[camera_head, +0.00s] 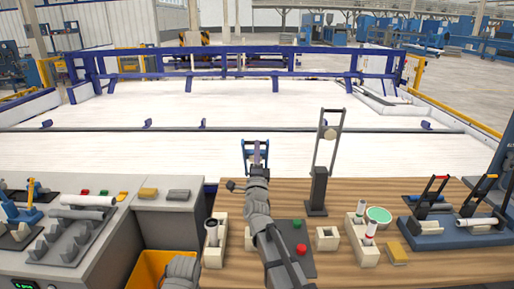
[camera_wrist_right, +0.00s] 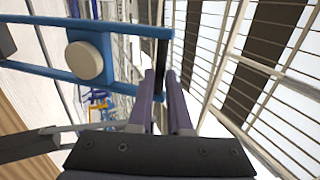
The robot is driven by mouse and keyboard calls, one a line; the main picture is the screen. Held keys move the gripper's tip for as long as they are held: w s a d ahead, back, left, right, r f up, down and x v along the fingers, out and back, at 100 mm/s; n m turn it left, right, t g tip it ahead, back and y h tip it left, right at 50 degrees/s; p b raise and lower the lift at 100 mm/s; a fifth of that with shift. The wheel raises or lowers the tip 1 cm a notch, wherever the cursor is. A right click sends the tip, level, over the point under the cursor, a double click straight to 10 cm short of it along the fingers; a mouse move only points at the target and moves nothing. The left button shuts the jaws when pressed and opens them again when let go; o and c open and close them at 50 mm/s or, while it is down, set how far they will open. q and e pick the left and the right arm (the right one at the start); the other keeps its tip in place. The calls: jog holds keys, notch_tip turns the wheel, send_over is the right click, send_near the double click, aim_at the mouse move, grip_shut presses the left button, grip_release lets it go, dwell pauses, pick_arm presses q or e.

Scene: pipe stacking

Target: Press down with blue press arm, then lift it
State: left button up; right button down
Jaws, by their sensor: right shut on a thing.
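The blue press arm (camera_head: 247,157) stands raised above the wooden table, and its lower part is hidden behind my right arm. In the right wrist view it is a blue two-rail frame (camera_wrist_right: 65,22) with a dark crossbar handle (camera_wrist_right: 164,45) at its end and a pale round knob (camera_wrist_right: 86,60) between the rails. My right gripper (camera_head: 257,147) is at the top of this arm. Its two purple fingers (camera_wrist_right: 166,78) are shut on the crossbar handle.
A grey press (camera_head: 318,190) with a raised arm stands to the right. Pale blocks, a red button (camera_head: 302,249), a green disc (camera_head: 378,215) and a blue clamp base (camera_head: 450,237) are on the table. A yellow bin (camera_head: 146,270) is at lower left.

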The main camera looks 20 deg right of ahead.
pick_arm(q)
notch_tip(320, 180, up, 10)
jog(key=p, duration=0.8)
jog(key=shift+r, duration=0.15)
pick_arm(e)
jog(key=w+d+r, duration=0.2)
jog(key=w+r, duration=0.2)
jog(key=w, duration=0.3)
jog(key=w+d+r+g, duration=0.1)
jog(key=w+d+r, duration=0.1)
jog(key=w+r, duration=0.2)
jog(key=shift+w, duration=1.6)
pick_arm(q)
jog(key=shift+w, duration=0.1)
pick_arm(e)
jog(key=shift+d, duration=0.1)
